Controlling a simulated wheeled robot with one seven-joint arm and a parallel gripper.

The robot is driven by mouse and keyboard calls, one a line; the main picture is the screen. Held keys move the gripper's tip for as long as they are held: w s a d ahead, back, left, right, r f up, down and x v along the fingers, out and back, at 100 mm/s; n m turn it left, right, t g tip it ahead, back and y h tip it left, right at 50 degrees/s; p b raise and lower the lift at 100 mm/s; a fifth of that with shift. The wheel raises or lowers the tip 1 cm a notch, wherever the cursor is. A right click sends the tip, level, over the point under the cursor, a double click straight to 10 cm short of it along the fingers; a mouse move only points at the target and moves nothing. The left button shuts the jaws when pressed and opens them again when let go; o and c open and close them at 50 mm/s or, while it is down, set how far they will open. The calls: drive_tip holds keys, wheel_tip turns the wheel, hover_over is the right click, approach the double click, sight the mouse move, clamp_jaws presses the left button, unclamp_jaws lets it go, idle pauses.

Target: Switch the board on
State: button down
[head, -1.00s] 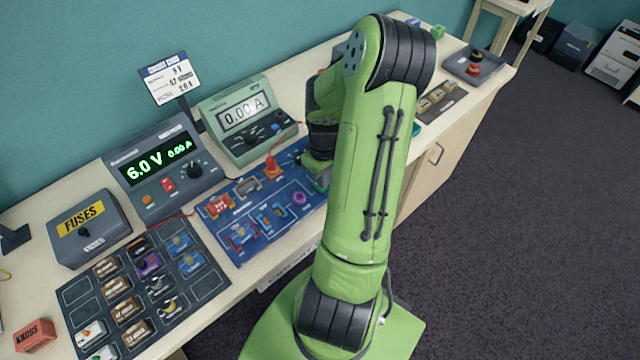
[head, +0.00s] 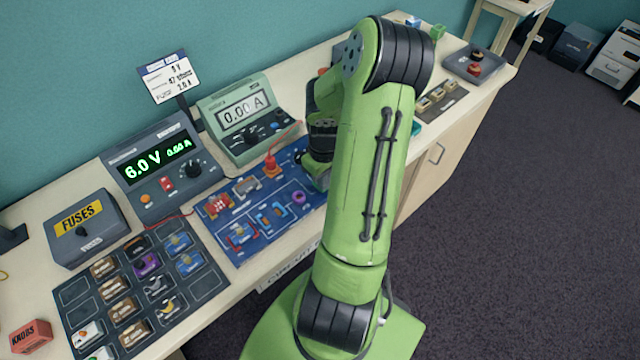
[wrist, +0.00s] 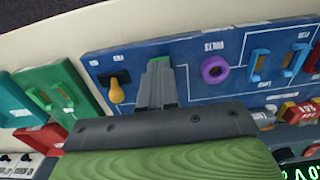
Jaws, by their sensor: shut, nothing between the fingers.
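The blue circuit board (head: 240,244) lies on the bench and also fills the middle of the wrist view (wrist: 200,95). In the wrist view, a switch with a dark base and yellow lever (wrist: 116,92) sits near the board's left end, its lever pointing toward the picture bottom. My gripper (wrist: 160,66) is shut and empty over the board, just right of the lever; I cannot tell whether they touch. In the head view my arm hides that end of the board, the switch and the fingertips.
A purple ring knob (wrist: 214,69) and blue holders (wrist: 260,66) are right of my fingers. The power supply (head: 160,170) reads 6.0 V and 0.00 A; the green meter (head: 245,118) reads 0.00 A. A parts tray (head: 205,290) and a fuses box (head: 85,228) stand left of the board.

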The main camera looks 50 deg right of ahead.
drive_tip(key=shift+f, duration=0.35)
drive_tip(key=shift+r, duration=0.15)
wheel_tip(320, 180, up, 7)
drive_tip(key=p, duration=0.5)
idle(0.5)
